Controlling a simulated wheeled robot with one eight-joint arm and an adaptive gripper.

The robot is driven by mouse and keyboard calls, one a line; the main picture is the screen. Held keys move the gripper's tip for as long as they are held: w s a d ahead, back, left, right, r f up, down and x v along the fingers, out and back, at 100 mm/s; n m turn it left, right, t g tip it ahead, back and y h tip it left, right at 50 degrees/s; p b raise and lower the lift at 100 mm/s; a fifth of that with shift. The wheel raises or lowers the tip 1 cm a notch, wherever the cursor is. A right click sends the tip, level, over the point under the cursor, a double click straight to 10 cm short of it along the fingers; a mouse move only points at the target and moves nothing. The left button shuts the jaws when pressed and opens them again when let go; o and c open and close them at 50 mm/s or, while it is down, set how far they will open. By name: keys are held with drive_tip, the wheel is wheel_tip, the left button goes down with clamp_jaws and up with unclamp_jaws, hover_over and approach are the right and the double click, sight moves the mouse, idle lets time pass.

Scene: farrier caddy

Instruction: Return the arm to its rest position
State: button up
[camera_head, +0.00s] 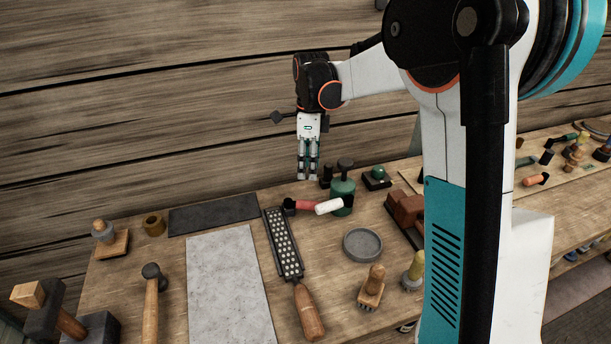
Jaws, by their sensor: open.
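My gripper (308,176) hangs pointing down above the back part of the wooden workbench (185,265), near the plank wall. Its fingers are slightly apart with nothing visible between them. My white and black arm reaches in from the right and fills much of the right side of the view. A green bottle (343,192) with a dark top stands just right of the fingertips. A red and white handled tool (326,207) lies just below them in the picture.
A rasp (283,245) with a wooden handle, a grey slab (230,290) and a dark mat (213,213) lie on the bench. A hammer (151,295), brushes and a round grey dish (362,245) are nearby. The plank wall (150,130) stands close behind.

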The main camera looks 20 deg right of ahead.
drive_tip(key=s+a+r+n+t, duration=0.1)
drive_tip(key=s+r+n+t, duration=0.3)
drive_tip(key=s+r+n, duration=0.65)
drive_tip(key=s+f+n+t, duration=0.2)
drive_tip(key=s+n, duration=0.4)
drive_tip(key=s, duration=0.2)
drive_tip(key=s+f+n+t, duration=0.2)
drive_tip(key=s+n, duration=0.4)
drive_tip(key=s, duration=0.2)
drive_tip(key=shift+a+h, duration=0.3)
drive_tip(key=shift+a, duration=0.1)
